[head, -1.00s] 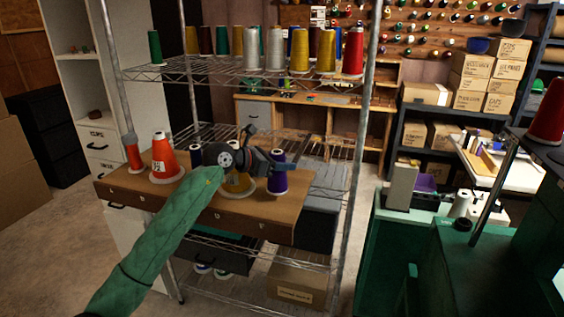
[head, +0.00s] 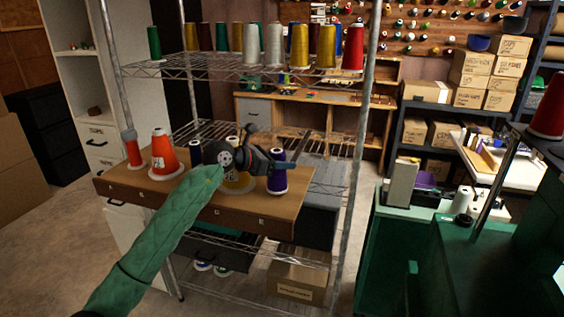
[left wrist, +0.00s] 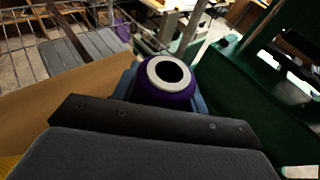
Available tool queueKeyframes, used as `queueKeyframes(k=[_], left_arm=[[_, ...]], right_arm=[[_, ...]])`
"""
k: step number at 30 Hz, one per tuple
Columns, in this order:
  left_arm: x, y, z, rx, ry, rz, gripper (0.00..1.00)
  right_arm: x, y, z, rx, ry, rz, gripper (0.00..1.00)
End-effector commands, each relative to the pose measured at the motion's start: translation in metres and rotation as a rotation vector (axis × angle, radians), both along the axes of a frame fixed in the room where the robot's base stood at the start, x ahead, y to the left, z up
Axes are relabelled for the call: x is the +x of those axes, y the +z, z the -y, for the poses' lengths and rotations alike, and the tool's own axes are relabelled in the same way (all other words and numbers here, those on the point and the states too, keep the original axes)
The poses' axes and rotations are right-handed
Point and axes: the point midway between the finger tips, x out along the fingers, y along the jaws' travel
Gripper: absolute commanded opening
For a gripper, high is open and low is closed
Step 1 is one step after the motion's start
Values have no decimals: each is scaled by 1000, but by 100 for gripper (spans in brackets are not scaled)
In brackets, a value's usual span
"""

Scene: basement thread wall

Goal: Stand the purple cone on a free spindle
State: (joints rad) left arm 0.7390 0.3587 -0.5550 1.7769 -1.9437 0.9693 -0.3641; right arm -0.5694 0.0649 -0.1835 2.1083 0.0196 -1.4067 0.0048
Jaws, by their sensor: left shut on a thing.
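The purple cone (head: 277,182) stands upright at the right end of the wooden shelf board, with its white top showing. My left gripper (head: 286,165) is shut on it near its upper part. In the left wrist view the purple cone (left wrist: 165,97) shows between the blue fingers, its white ring top with a dark hole facing the camera. I cannot tell whether its base touches the board. No free spindle can be made out clearly. My right gripper is not in view.
On the wooden board (head: 185,205) stand an orange cone (head: 163,155), a dark cone (head: 195,153) and a yellow cone (head: 238,182), partly behind my gripper. Wire rack posts stand close by. A green machine stand (head: 455,265) is at right, with a red cone (head: 549,112) above it.

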Motion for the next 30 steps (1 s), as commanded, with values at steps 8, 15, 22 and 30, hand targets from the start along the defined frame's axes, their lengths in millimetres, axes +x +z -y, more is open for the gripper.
queueKeyframes(k=[8,15,22,30], left_arm=[[-1,0,-2,0,0,1,17],[-1,0,-2,0,0,0,17],[-1,-5,-2,0,0,0,17],[-1,-5,-2,0,0,0,51]], right_arm=[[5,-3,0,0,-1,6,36],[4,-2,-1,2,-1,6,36],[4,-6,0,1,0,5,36],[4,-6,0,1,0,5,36]])
